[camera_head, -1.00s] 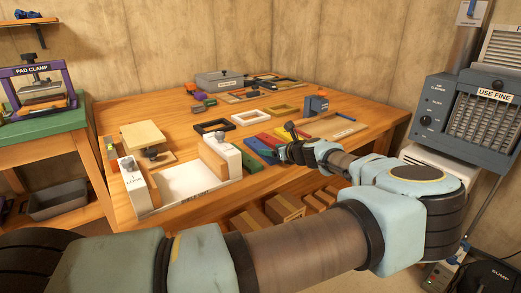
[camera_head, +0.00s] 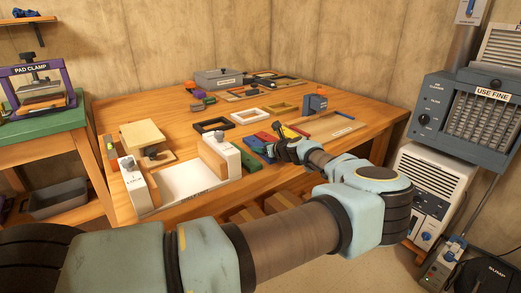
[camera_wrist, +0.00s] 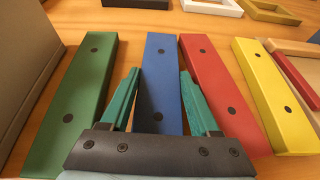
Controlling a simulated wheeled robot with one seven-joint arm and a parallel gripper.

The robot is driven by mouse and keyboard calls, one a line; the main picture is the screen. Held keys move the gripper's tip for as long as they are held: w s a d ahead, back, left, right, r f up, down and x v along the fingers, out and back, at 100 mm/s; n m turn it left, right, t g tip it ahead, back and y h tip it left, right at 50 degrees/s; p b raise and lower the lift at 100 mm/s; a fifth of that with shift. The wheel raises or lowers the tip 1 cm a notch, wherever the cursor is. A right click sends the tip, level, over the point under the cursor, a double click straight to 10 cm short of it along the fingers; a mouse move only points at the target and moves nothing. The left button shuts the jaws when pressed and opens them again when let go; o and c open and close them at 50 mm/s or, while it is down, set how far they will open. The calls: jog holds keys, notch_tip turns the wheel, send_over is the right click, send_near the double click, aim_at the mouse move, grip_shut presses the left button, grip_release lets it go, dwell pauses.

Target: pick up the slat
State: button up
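Several flat slats lie side by side in the wrist view, each with dark round holes or studs: green (camera_wrist: 78,100), blue (camera_wrist: 161,85), red (camera_wrist: 214,85) and yellow (camera_wrist: 272,95). My gripper (camera_wrist: 160,72) is open, with its two teal fingers apart over the blue slat, one towards each long edge. Nothing is held between them. I cannot tell how high the fingertips are above the slat. In the head view my gripper (camera_head: 283,148) is over the slats and hides part of them. The green slat (camera_head: 250,162) shows to its left.
A white-floored fixture (camera_head: 185,184) with upright blocks stands left of the slats on the wooden bench. Small black, white and yellow frames lie behind them. A blue block (camera_head: 314,104) and a wooden tray (camera_head: 340,131) are to the right. A grey box (camera_head: 218,77) sits farther back.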

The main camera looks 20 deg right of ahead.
jog(key=c, duration=0.9)
